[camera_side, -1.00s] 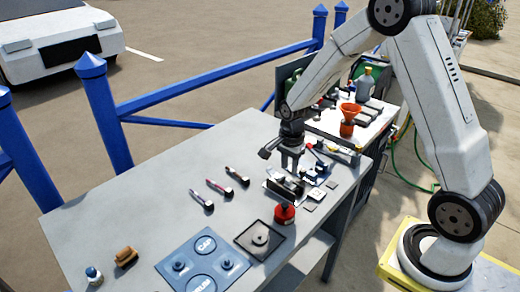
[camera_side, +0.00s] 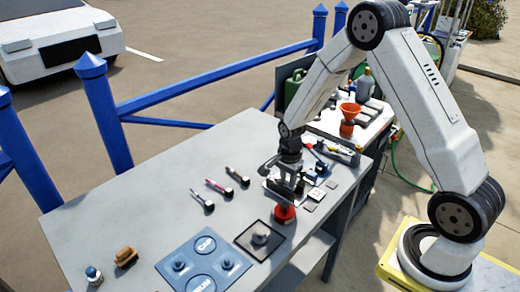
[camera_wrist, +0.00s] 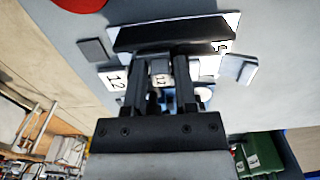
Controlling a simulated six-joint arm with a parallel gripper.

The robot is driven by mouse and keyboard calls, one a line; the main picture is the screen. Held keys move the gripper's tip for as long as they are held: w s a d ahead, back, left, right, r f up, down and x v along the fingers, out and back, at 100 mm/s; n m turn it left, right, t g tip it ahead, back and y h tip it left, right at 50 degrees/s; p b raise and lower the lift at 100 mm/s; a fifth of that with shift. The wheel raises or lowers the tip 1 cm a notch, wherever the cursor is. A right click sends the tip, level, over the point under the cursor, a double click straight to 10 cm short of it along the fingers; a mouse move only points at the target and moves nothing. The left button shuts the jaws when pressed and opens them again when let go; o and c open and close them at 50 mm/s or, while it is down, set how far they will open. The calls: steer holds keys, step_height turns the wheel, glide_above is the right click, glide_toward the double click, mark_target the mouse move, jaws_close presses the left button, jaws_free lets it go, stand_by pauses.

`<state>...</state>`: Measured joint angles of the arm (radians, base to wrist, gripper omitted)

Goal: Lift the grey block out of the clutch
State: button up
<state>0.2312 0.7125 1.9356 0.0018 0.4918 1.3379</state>
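The clutch (camera_side: 272,192), a small dark and pale fitting, is at the right part of the grey bench. In the wrist view a long black bar (camera_wrist: 172,36) on a white base lies across the fingertips. My gripper (camera_side: 291,182) points down at it in the side view. In the wrist view my gripper (camera_wrist: 161,82) has its two dark fingers apart, with a small grey block (camera_wrist: 160,72) showing in the gap. I cannot tell whether the fingers touch it. The fingers and bar hide part of the clutch.
A red round knob (camera_side: 284,214) stands close in front. Pale numbered tiles (camera_wrist: 115,79) lie around the clutch. A blue board (camera_side: 203,262), a dark tray (camera_side: 243,243), and several handled tools (camera_side: 219,188) lie on the bench. An orange funnel (camera_side: 349,120) stands behind.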

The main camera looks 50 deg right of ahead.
stand_by(0.4)
jaws_close()
steer(key=shift+r, duration=0.2)
steer(key=shift+r, duration=0.95)
steer(key=s+a+r, duration=0.2)
steer(key=s+r, duration=0.8)
steer(key=s, duration=0.3)
steer(key=shift+s+a+r, duration=0.25)
steer(key=shift+s+r, duration=0.1)
steer(key=shift+s, duration=0.05)
